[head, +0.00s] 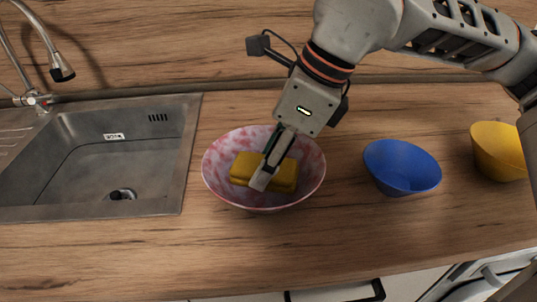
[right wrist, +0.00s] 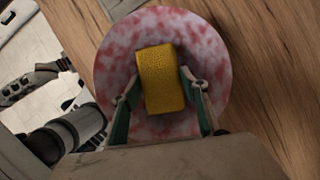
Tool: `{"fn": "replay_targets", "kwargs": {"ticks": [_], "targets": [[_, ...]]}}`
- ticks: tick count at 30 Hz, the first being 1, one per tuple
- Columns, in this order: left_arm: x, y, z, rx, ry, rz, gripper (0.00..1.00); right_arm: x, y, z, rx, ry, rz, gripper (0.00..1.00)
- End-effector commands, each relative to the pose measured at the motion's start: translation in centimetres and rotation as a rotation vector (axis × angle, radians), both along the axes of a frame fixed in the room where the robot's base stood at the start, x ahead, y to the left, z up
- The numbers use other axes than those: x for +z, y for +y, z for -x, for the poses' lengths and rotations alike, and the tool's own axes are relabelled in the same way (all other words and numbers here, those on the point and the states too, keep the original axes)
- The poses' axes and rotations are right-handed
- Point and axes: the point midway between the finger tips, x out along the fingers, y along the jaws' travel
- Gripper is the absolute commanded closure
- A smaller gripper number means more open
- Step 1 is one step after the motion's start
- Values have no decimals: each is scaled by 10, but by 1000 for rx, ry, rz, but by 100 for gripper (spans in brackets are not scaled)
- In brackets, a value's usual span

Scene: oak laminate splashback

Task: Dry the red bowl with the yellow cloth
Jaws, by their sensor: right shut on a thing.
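The red bowl (head: 222,176), white with red blotches, stands upright on the wooden counter right of the sink. It also fills the middle of the right wrist view (right wrist: 113,62). The yellow cloth (head: 243,170) looks like a thick folded block inside the bowl; it also shows in the right wrist view (right wrist: 160,75). My right gripper (head: 265,174) reaches down into the bowl and is shut on the cloth, with one finger on each side of it in the right wrist view (right wrist: 162,95). The cloth's contact with the bowl's floor cannot be made out. My left gripper is not in view.
A blue bowl (head: 400,166) stands right of the red bowl, and a yellow bowl (head: 497,150) stands farther right, partly behind my arm. A steel sink (head: 190,150) with a tap (head: 40,100) is at the left. The counter front (head: 225,245) is clear.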

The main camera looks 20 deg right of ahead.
Motion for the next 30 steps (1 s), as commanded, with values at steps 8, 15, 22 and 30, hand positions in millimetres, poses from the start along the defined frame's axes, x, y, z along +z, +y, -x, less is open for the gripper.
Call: {"fn": "replay_targets", "kwargs": {"ticks": [8, 15, 22, 30], "targets": [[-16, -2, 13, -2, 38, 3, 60, -9, 1, 1, 1, 9, 1, 73], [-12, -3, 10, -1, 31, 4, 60, -10, 6, 8, 2, 13, 1, 73], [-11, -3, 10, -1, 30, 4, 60, -10, 2, 3, -1, 15, 2, 73], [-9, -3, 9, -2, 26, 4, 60, -7, -6, -8, -2, 12, 1, 73]]}}
